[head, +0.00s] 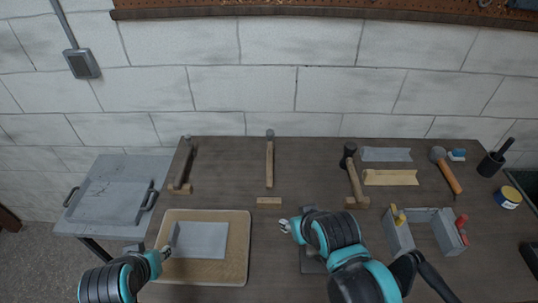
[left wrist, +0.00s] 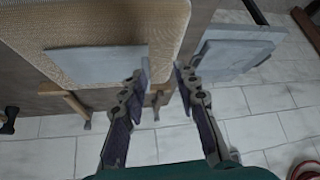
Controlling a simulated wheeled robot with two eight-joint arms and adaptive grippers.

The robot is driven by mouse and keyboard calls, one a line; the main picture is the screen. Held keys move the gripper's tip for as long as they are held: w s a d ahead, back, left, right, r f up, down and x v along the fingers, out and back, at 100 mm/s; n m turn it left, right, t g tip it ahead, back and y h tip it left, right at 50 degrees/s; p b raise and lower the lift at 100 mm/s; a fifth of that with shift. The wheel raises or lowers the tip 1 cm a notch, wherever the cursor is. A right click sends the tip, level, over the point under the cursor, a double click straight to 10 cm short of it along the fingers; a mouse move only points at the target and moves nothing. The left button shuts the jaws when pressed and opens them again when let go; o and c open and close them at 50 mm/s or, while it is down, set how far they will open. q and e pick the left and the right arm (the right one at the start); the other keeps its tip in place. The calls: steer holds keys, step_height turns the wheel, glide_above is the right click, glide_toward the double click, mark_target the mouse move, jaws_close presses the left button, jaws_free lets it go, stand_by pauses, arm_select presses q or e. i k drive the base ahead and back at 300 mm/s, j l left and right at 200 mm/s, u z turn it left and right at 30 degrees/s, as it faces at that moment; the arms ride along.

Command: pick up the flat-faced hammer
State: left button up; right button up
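Several hammers lie on the bench, and I cannot tell for sure which is the flat-faced one. A dark-shafted hammer (head: 187,160) lies at the left, its lower end by a wooden block. A hammer with a pale wooden handle and small grey head (head: 269,160) lies in the middle; it also shows in the left wrist view (left wrist: 75,104). A black-headed hammer (head: 353,174) lies right of it. My left gripper (head: 166,251) is open and empty over the tray's left edge; its parted fingers show in the left wrist view (left wrist: 163,72). My right gripper (head: 283,225) is near the front middle, its opening unclear.
A tan tray (head: 240,262) with a grey sheet sits front left. A grey side table (head: 112,170) stands left. An orange-handled tool (head: 449,176), black cup (head: 490,165), yellow tin (head: 508,197) and grey holder (head: 450,238) are right. Bare bench lies between the hammers.

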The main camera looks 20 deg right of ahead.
mark_target(270, 133)
steer(key=l+z, duration=0.5)
steer(key=i+l+z, duration=0.1)
steer(key=l+z, duration=0.35)
steer(key=l, duration=0.2)
